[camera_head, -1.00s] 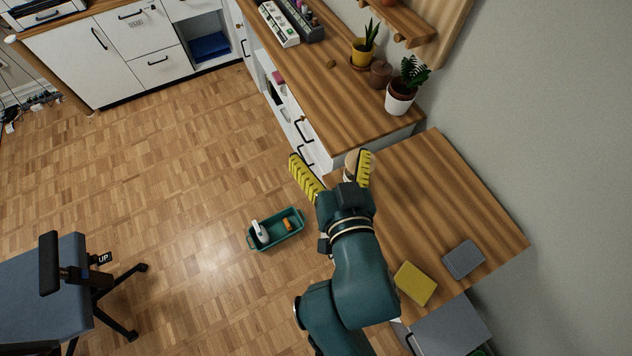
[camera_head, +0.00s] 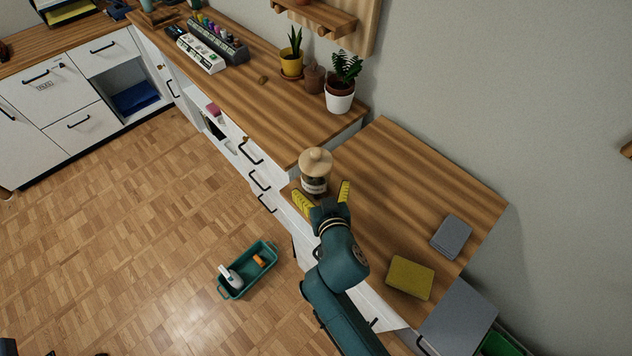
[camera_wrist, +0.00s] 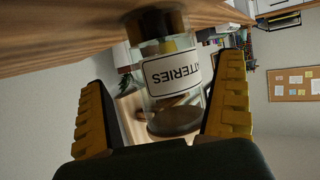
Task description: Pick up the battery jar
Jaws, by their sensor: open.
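The battery jar (camera_head: 314,184) is a clear jar with a round wooden lid and a white label. It stands upright on the wooden desk (camera_head: 430,190), near its far left corner. My gripper (camera_head: 323,196) is open, its two yellow ridged fingers on the near side of the jar. In the wrist view the jar (camera_wrist: 160,65) appears upside down between the open fingers, with part of the label lettering readable. Gaps show between the jar and both fingers, and I cannot tell how deep it sits between them.
A yellow book (camera_head: 410,278) and a grey book (camera_head: 451,237) lie on the desk's near part. A white-potted plant (camera_head: 340,98) stands on the adjoining counter behind the jar. A green tray (camera_head: 250,270) with a few items sits on the floor. The desk's middle is clear.

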